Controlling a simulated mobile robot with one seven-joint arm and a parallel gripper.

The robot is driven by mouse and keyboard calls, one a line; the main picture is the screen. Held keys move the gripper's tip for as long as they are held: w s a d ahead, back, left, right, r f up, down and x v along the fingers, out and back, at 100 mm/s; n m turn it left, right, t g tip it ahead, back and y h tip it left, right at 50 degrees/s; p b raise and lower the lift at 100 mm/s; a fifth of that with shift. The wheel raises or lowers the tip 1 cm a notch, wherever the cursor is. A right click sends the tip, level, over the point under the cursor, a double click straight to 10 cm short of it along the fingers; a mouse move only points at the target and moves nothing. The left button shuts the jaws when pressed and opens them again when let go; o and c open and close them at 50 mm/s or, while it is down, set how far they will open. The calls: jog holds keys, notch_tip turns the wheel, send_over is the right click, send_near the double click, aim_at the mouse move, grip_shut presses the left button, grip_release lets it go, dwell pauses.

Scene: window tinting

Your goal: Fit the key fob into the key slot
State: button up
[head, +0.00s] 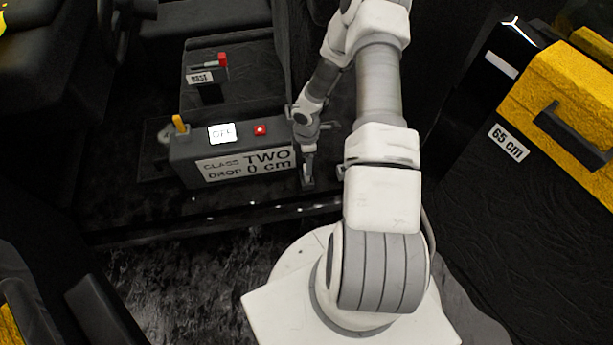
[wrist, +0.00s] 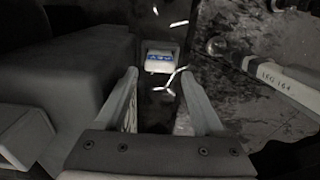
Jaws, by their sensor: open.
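My gripper (wrist: 159,80) is open in the wrist view, with a finger on each side and nothing held between them. A small pale block with a blue label (wrist: 159,62) lies just beyond the fingertips, on or in a dark narrow strip. The label's writing is too small to read; the block may be the key fob, but I cannot tell whether it sits in a slot. In the head view my gripper (head: 308,182) points down beside the right end of the dark console, and the block is not discernible there. I cannot make out the key slot.
The dark console (head: 182,152) has an OFF display (head: 222,133), a red button (head: 260,130) and a yellow-tipped lever (head: 179,123). A yellow case (head: 560,85) stands at right. In the wrist view, a labelled grey bar (wrist: 270,78) lies right and a dark bulk (wrist: 75,75) left.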

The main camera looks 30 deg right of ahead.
notch_tip(320, 180, down, 6)
jog(key=shift+r+b, duration=0.1)
jog(key=shift+b, duration=0.8)
jog(key=shift+c, duration=0.3)
grip_shut()
jog(key=shift+r, duration=0.1)
